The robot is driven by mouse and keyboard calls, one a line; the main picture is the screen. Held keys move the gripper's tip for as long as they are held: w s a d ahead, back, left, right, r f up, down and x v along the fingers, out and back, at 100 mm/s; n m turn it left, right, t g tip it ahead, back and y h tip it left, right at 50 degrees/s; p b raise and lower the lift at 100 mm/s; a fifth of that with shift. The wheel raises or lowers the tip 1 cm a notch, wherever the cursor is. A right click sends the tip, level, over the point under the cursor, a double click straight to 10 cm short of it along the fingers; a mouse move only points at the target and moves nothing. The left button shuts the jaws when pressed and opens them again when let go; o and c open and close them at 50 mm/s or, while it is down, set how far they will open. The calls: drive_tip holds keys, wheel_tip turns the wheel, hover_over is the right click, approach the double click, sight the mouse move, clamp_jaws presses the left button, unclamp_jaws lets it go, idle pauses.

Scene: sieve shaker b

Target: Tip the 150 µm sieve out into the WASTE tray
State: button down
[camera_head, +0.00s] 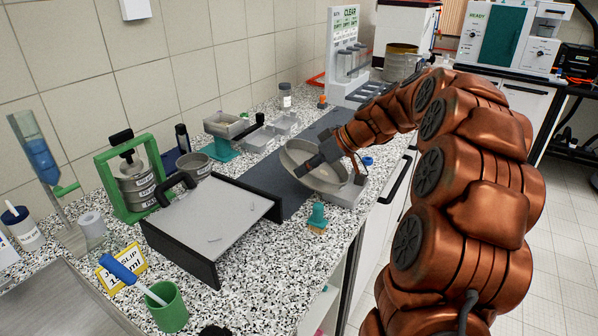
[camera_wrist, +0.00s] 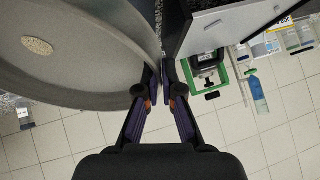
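A wide, round, grey-beige dish (camera_head: 328,172) with a raised rim is at the right part of the counter. No 150 µm label is readable on it. In the wrist view the dish (camera_wrist: 80,75) fills the left side, with a small pile of pale grains (camera_wrist: 37,47) inside. My gripper (camera_head: 312,160) is at the dish's near side; in the wrist view its fingertips (camera_wrist: 162,75) are close together and appear to pinch the rim. Small sieves stand stacked in a green frame (camera_head: 106,172), and a single cup-like sieve (camera_head: 194,166) stands beside it. No WASTE label is readable.
A grey-topped panel with black sides (camera_head: 215,222) stands left of the dish. A teal-based stand (camera_head: 222,150), shallow trays (camera_head: 285,123) and a white rack (camera_head: 343,50) are behind. A teal-handled brush (camera_head: 318,214) and green cup (camera_head: 168,305) are nearer. The dark mat (camera_head: 290,190) is partly bare.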

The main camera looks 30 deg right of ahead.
drive_tip(key=shift+s+d+r+t+y+p, duration=0.2)
drive_tip(key=shift+d+r+t+y+p, duration=0.1)
drive_tip(key=shift+d+r+y+p, duration=0.3)
drive_tip(key=shift+s+d+r+t+y+p, duration=0.15)
drive_tip(key=shift+d+r+t+y+p, duration=0.2)
drive_tip(key=shift+r+p, duration=0.3)
drive_tip(key=shift+s+d+r+m+y+p, duration=0.2)
drive_tip(key=shift+d+r+m+y+p, duration=0.2)
drive_tip(key=shift+d+r+y+p, duration=0.45)
drive_tip(key=s+d+r+m+t+y+b, duration=0.1)
drive_tip(key=s+d+t+y+b, duration=0.1)
drive_tip(key=d, duration=0.3)
drive_tip(key=s+d+r+m+t+y+b, duration=0.1)
drive_tip(key=s+d+t+y+b, duration=0.1)
drive_tip(key=d+t+y, duration=0.2)
drive_tip(key=shift+s+d+y, duration=0.2)
drive_tip(key=shift+d+y, duration=0.4)
drive_tip(key=shift+d, duration=0.35)
drive_tip(key=b, duration=0.3)
drive_tip(key=d+b, duration=0.1)
drive_tip(key=b, duration=0.2)
drive_tip(key=shift+s+m+t, duration=0.2)
drive_tip(key=shift+m+t, duration=0.15)
drive_tip(key=shift+m, duration=0.05)
drive_tip(key=shift+s+d+f+y+b, duration=0.15)
drive_tip(key=shift+d+y+b, duration=0.25)
drive_tip(key=shift+b, duration=0.75)
